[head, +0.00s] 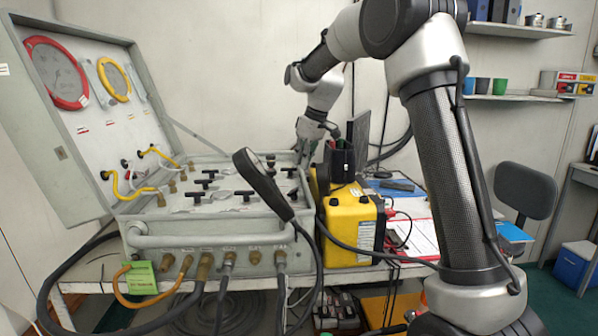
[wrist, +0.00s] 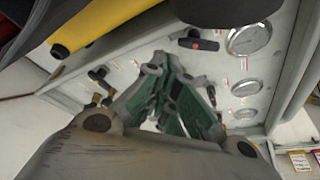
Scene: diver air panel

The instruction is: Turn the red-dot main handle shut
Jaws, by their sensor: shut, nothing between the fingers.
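The red-dot main handle (wrist: 198,43) is a black T-bar with a red mark, on the light grey panel (wrist: 130,70) near the top of the wrist view. It lies roughly crosswise in that picture, left of the largest gauge. My gripper (wrist: 178,85) is shut and empty, its green-padded fingers together and below the handle in the picture, apparently apart from it. In the head view my gripper (head: 305,143) is at the far right corner of the open panel case (head: 180,238). I cannot pick out the red dot there.
Several other black T-handles, one at the panel's left (head: 195,195), stand close by. Round gauges (wrist: 248,38) line the panel's right side in the wrist view. A yellow box (head: 350,225) stands right of the case.

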